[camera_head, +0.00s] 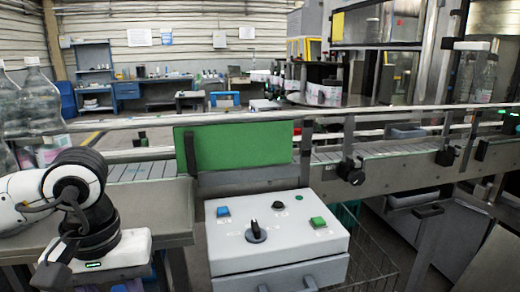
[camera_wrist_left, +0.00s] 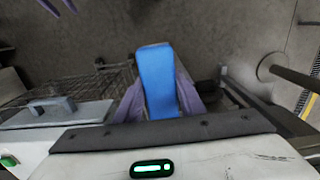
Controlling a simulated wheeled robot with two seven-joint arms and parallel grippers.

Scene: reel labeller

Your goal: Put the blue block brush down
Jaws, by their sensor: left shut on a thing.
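The blue block brush (camera_wrist_left: 157,78) is held between the purple fingers of my left gripper (camera_wrist_left: 160,98) in the left wrist view. Its broad blue face shows, and its far end sticks out beyond the fingers. Dark floor lies behind it. In the head view my left gripper's white body (camera_head: 112,252) is at the lower left, beside the grey control box; its fingers are mostly cut off by the bottom edge, and the brush is not visible there. Two purple tips at the top left of the wrist view look like my right gripper's fingers (camera_wrist_left: 57,5); whether they hold anything is unclear.
The grey control box (camera_head: 275,260) has a black knob (camera_head: 256,231), a blue button (camera_head: 223,211) and a green button (camera_head: 318,222). A wire basket (camera_head: 368,262) is right of it. A green panel (camera_head: 240,146) stands behind, before the conveyor rail. Large bottles (camera_head: 38,105) stand far left.

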